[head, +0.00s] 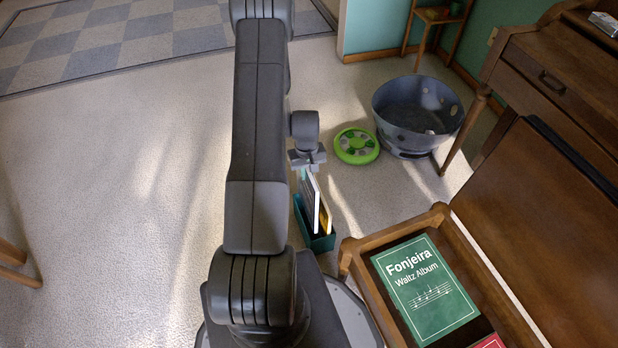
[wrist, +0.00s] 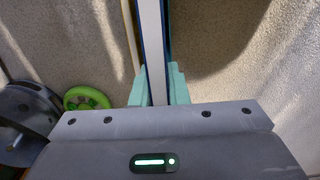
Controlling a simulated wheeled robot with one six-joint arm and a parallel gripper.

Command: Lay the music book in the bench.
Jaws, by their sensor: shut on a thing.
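A thin music book (head: 311,200) with a white face and blue edge stands upright at a teal file box (head: 320,241) on the floor. My gripper (head: 308,167) is above it, shut on its upper edge. In the wrist view the book (wrist: 151,45) shows edge-on between my teal fingertips (wrist: 154,90). Its lower part is hidden by the box, and I cannot tell whether it is raised. The wooden bench (head: 408,223) is open at the lower right, with its large brown lid (head: 545,225) standing up.
A green book (head: 425,288) titled "Fonjeira Waltz Album" and a red book (head: 488,342) lie in the bench. A yellow book (head: 325,216) stands in the file box. A grey tub (head: 415,110) and a green disc (head: 356,146) are beyond.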

